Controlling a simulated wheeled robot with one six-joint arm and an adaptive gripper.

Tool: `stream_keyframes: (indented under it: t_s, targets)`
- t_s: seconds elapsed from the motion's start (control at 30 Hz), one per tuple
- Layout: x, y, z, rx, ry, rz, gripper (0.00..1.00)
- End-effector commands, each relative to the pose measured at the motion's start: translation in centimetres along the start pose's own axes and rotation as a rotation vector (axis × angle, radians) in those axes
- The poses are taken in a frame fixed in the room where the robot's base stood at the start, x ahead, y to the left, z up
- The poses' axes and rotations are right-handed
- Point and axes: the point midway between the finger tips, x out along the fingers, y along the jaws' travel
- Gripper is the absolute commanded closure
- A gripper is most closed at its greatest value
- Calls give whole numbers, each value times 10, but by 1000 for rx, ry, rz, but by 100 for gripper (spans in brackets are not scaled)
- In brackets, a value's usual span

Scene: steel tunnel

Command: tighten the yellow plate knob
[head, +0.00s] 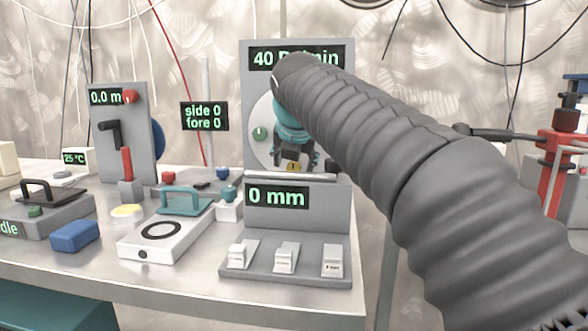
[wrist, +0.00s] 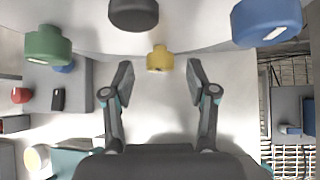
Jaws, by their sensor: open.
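The yellow knob (wrist: 159,58) is small and sticks out from the lower part of a pale round plate (wrist: 190,45) in the wrist view. In the head view the yellow knob (head: 293,167) shows low on the plate, just below my gripper (head: 293,156). In the wrist view my gripper (wrist: 159,80) is open. One finger stands on each side of the yellow knob, with a clear gap to both. Nothing is held. My arm hides the right part of the plate in the head view.
On the same plate are a green knob (wrist: 47,45), a black knob (wrist: 133,14) and a larger-looking blue knob (wrist: 267,21).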

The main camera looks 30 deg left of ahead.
Motion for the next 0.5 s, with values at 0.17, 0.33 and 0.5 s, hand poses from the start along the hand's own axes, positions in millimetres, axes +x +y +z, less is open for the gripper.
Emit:
stream_keyframes:
  t_s: [0.17, 0.33, 0.5]
  targets:
    - [16, 0, 0, 0, 0, 0, 42]
    - [19, 0, 0, 0, -1, 0, 42]
    - [19, 0, 0, 0, -1, 0, 42]
